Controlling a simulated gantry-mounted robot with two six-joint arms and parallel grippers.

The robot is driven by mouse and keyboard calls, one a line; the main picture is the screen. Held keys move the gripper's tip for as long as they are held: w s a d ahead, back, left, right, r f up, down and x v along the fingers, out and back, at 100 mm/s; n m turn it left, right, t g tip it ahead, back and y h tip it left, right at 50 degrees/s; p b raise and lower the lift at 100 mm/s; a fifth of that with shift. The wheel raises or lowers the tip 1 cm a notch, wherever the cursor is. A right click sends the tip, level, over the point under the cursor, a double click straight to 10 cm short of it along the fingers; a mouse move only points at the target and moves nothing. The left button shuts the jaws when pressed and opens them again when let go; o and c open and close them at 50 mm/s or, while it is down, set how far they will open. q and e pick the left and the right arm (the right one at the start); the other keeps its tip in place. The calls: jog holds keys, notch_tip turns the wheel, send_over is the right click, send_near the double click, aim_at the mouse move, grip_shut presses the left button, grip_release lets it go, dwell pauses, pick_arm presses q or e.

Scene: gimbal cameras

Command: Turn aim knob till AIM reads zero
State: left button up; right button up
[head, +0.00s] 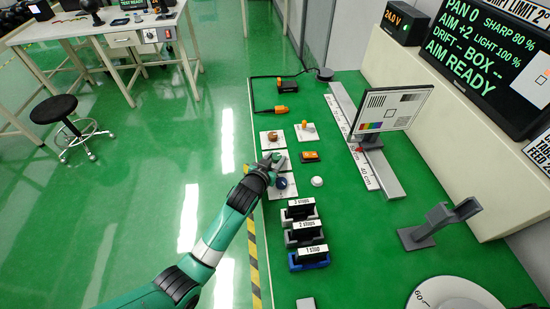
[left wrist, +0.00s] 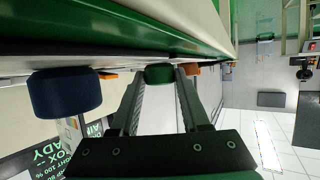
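The dark screen (head: 488,52) reads PAN 0, AIM +2, DRIFT --, BOX -- and AIM READY. My left gripper (head: 271,159) is low over a row of knobs on white plates at the green bench's left edge. In the left wrist view its fingers (left wrist: 159,76) are apart, with a green knob (left wrist: 158,73) between or just beyond their tips and small gaps at the sides. A dark blue knob (head: 281,183) is nearer, and a brown-orange knob (head: 272,136) is farther. No knob label is readable. My right gripper is not in view.
A test chart (head: 392,108) stands on a ruled rail to the right.

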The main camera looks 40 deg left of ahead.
pick_arm(q)
jog(key=o, duration=0.4)
jog(key=shift+c, duration=0.2)
jog(key=shift+s+r, duration=0.25)
jog(key=p+v, duration=0.5)
jog(key=v, duration=0.5)
jog(key=shift+s+d, duration=0.1)
jog(key=shift+s+d+r+p, duration=0.1)
jog(key=shift+s+d+p, duration=0.05)
jog(key=shift+s+p, duration=0.2)
